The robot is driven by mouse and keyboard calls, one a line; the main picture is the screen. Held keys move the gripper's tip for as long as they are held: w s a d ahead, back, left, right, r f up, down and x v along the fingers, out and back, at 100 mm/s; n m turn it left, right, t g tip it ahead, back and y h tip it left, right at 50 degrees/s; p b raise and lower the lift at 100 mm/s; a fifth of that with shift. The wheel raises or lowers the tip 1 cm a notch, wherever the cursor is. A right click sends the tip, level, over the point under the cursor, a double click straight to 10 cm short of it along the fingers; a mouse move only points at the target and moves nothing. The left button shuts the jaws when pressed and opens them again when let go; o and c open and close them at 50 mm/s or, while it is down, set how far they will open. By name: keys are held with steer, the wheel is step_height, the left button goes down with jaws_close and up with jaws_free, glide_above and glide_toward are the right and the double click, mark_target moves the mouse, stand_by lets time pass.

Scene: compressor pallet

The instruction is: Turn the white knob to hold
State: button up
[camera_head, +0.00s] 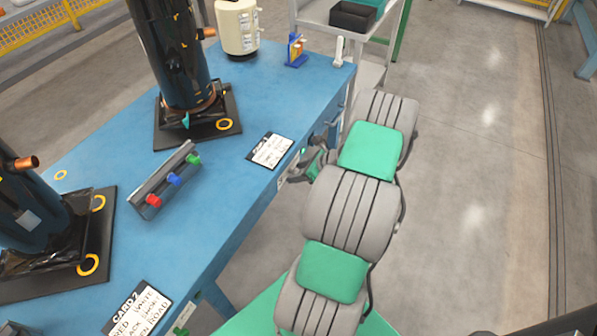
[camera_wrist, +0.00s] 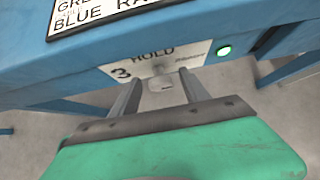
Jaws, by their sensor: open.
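A white label plate (camera_wrist: 128,69) with "HOLD" and "3" is on the blue table's side in the wrist view, just ahead of my gripper (camera_wrist: 158,84). The gripper's two grey fingers are open and point at the plate, one on each side of its lower middle. The white knob cannot be made out clearly; a small pale shape below the word HOLD lies between the fingertips, and I cannot tell contact. A lit green lamp (camera_wrist: 224,51) is right of the plate. In the head view my gripper (camera_head: 298,172) is at the table's right edge, largely hidden by my arm.
The blue table (camera_head: 240,175) carries dark compressors (camera_head: 175,60), a bar with red, blue and green caps (camera_head: 172,180), and text cards (camera_head: 270,150). A cream cylinder (camera_head: 237,27) stands at the back. The floor at right is open.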

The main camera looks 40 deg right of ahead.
steer(key=shift+c, duration=0.3)
jaws_close()
steer(key=shift+r, duration=0.1)
stand_by(0.4)
steer(key=n+t+h+b, duration=0.2)
steer(key=n+h+b, duration=0.1)
steer(key=b, duration=0.5)
steer(key=a+f+n+t+h+b, duration=0.1)
steer(key=n+t+h+b, duration=0.2)
steer(key=b, duration=0.6)
steer(key=f+n+t+h+b, duration=0.1)
steer(key=n+t+h+b, duration=0.2)
steer(key=b, duration=0.5)
steer(key=shift+s+a+h, duration=0.2)
steer(key=shift+s+h, duration=0.1)
steer(key=shift+h, duration=0.5)
steer(key=shift+r, duration=0.2)
steer(key=shift+o, duration=0.3)
jaws_free()
